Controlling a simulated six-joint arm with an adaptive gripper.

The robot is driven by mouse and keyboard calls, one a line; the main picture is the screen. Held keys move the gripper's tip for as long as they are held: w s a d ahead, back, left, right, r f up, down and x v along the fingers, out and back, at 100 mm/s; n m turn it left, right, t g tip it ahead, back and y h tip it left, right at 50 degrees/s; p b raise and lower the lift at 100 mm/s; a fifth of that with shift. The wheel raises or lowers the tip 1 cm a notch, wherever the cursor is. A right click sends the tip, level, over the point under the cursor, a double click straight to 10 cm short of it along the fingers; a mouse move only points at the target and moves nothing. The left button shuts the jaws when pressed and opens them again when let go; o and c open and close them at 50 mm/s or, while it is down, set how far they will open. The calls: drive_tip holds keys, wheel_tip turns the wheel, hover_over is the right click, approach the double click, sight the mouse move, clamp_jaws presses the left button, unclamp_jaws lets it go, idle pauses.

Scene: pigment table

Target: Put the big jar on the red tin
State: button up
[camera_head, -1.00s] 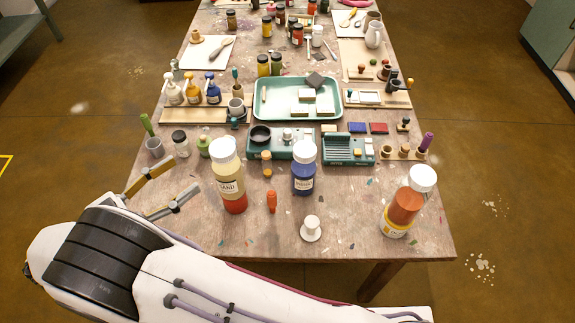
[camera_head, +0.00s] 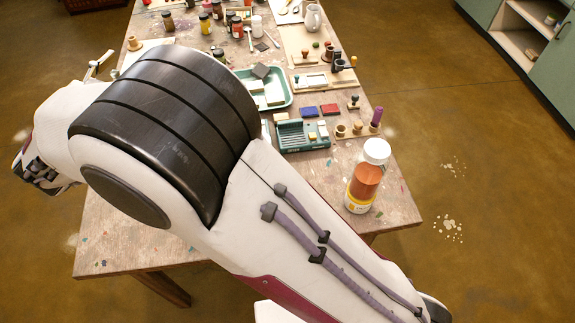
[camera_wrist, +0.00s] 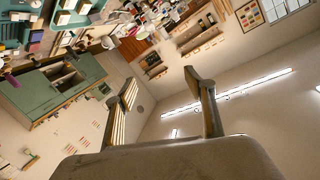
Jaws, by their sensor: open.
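A large jar (camera_head: 366,183) with a white lid, orange contents and a yellow label stands upright at the table's front right in the head view. A flat red tin or pad (camera_head: 329,109) lies behind the teal tray, beside a blue one; I cannot tell for sure that it is the red tin. My gripper shows in the wrist view (camera_wrist: 161,87) with its two fingers apart and nothing between them.
A teal tray (camera_head: 291,138) and a blue flat tin (camera_head: 308,111) are near the middle. A purple-handled tool (camera_head: 376,116) stands at the right edge. Many bottles and jars crowd the far table. The wrist view shows a tilted room with a green cabinet (camera_wrist: 50,85).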

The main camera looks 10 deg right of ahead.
drive_tip(key=w+d+r+n+y, duration=0.1)
drive_tip(key=w+d+r+y, duration=0.25)
drive_tip(key=r, duration=0.25)
drive_tip(key=s+d+r+n+g+y, duration=0.2)
drive_tip(key=s+d+r+n+y, duration=0.25)
drive_tip(key=d+r+y, duration=0.35)
drive_tip(key=s+d+f+g+h, duration=0.2)
drive_tip(key=s+d+f, duration=0.3)
drive_tip(key=s+d, duration=0.4)
drive_tip(key=s+d+f+n+g+h, duration=0.1)
drive_tip(key=s+d+f+g+h, duration=0.2)
drive_tip(key=s+d+f, duration=0.3)
drive_tip(key=s+d+f+n+g+h, duration=0.1)
drive_tip(key=s+d+f, duration=0.4)
drive_tip(key=s+d, duration=0.7)
drive_tip(key=s+g+h, duration=0.1)
drive_tip(key=s+g, duration=0.1)
drive_tip(key=s, duration=0.1)
drive_tip(key=shift+s+f, duration=0.25)
drive_tip(key=shift+s, duration=0.1)
